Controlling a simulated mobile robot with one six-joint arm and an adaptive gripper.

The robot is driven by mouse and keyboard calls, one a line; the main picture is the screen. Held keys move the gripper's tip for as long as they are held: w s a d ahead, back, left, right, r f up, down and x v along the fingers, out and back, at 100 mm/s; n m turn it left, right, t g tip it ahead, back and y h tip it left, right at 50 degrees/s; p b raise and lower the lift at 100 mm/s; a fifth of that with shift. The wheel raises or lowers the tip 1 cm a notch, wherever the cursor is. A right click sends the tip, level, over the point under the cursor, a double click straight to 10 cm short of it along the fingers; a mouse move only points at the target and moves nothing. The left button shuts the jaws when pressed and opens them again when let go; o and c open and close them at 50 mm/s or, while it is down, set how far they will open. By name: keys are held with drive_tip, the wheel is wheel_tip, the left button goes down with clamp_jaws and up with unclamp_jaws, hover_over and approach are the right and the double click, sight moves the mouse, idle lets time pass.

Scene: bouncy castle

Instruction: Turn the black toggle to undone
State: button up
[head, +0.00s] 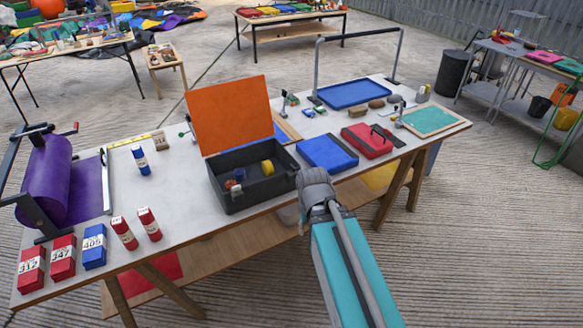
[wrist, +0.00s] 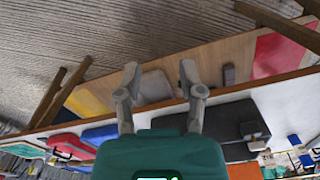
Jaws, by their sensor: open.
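A red block with black strips (head: 364,142) lies flat on the right half of the work table. A small black bar or handle (head: 384,134) stands on it and may be the black toggle; its setting is too small to tell. In the wrist view the red block (wrist: 66,142) shows at the lower left, upside down. My gripper (wrist: 160,67) is open and empty, its two grey fingers apart, in front of the table's near edge. It is well away from the red block.
The work table (head: 185,178) holds a blue block (head: 327,153), a black box with an open orange lid (head: 228,112), a blue tray under a metal frame (head: 350,93), a green board (head: 431,120) and a purple roll (head: 52,178). Trestle legs and a lower shelf are below.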

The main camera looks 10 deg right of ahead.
sight(292, 166)
drive_tip(key=w+r+n+t+p, duration=0.1)
drive_tip(key=w+r+p, duration=0.2)
drive_tip(key=w, duration=0.5)
drive_tip(key=w+d+r+n+t+y+p, duration=0.1)
drive_tip(key=w+r+p, duration=0.3)
drive_tip(key=w, duration=0.4)
drive_tip(key=w+d+r+n+t+p, duration=0.1)
drive_tip(key=w+r+t+p, duration=0.1)
drive_tip(key=w+r, duration=0.3)
drive_tip(key=w+p, duration=0.1)
drive_tip(key=w, duration=0.2)
drive_tip(key=shift+d+n, duration=0.25)
drive_tip(key=shift+n, duration=0.05)
drive_tip(key=shift+f, duration=0.15)
drive_tip(key=b+x, duration=1.2)
drive_tip(key=x, duration=0.1)
drive_tip(key=shift+w+a+f, duration=0.2)
drive_tip(key=shift+w+a, duration=0.05)
drive_tip(key=shift+a, duration=0.1)
clamp_jaws()
